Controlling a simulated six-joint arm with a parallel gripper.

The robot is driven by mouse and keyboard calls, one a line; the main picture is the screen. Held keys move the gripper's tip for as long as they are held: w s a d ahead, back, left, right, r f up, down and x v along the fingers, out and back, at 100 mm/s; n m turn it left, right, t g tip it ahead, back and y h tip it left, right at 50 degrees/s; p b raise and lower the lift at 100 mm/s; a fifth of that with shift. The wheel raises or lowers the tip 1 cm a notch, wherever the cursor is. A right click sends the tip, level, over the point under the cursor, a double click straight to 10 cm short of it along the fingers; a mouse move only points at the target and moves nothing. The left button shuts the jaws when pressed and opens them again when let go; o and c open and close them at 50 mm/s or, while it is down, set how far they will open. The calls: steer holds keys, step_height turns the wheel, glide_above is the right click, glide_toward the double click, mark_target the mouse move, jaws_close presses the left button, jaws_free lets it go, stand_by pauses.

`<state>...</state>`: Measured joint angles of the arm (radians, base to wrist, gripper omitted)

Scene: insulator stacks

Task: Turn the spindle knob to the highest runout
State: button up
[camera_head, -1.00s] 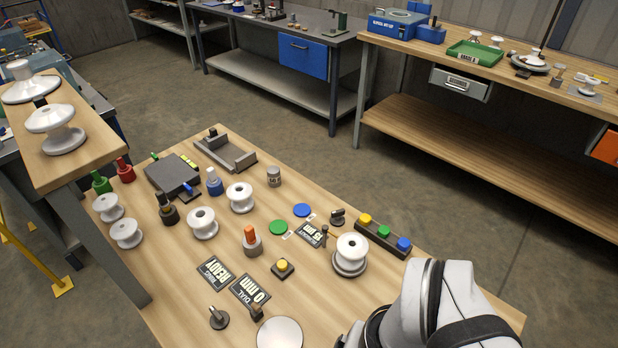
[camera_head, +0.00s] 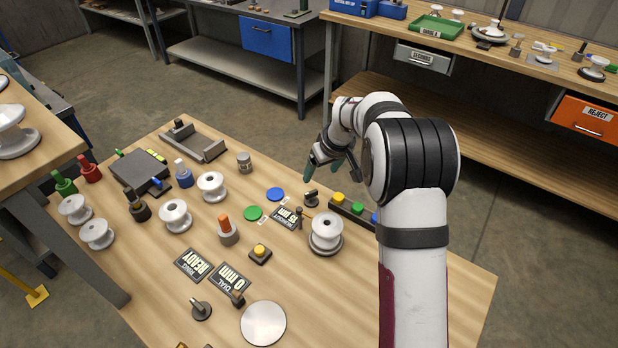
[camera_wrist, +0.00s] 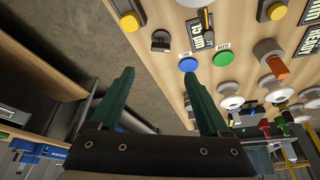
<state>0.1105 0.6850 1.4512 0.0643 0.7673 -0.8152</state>
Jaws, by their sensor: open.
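Blue (camera_head: 275,194) and green (camera_head: 254,213) discs lie left of the knob. A button bar (camera_head: 351,210) with yellow, green and blue buttons is at its right. Several white insulators, a DIAL sign (camera_head: 231,282) and a white plate (camera_head: 263,324) occupy the table. The floor behind is clear.

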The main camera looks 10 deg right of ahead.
mark_target(311, 192)
steer(key=x, duration=1.2)
steer(key=shift+f, duration=0.15)
steer(key=shift+s, duration=0.1)
steer(key=shift+c, duration=0.2)
jaws_close()
steer(key=n+y, duration=0.1)
steer(key=n, duration=0.1)
steer(key=n+g+y, duration=0.1)
steer(key=n, duration=0.2)
steer(key=shift+d+n, duration=0.1)
steer(key=shift+n, duration=0.2)
steer(key=n+g, duration=0.1)
steer(key=n, duration=0.1)
steer(key=n+g+y, duration=0.1)
steer(key=n, duration=0.2)
steer(key=shift+w, duration=0.2)
steer(key=shift+n, duration=0.3)
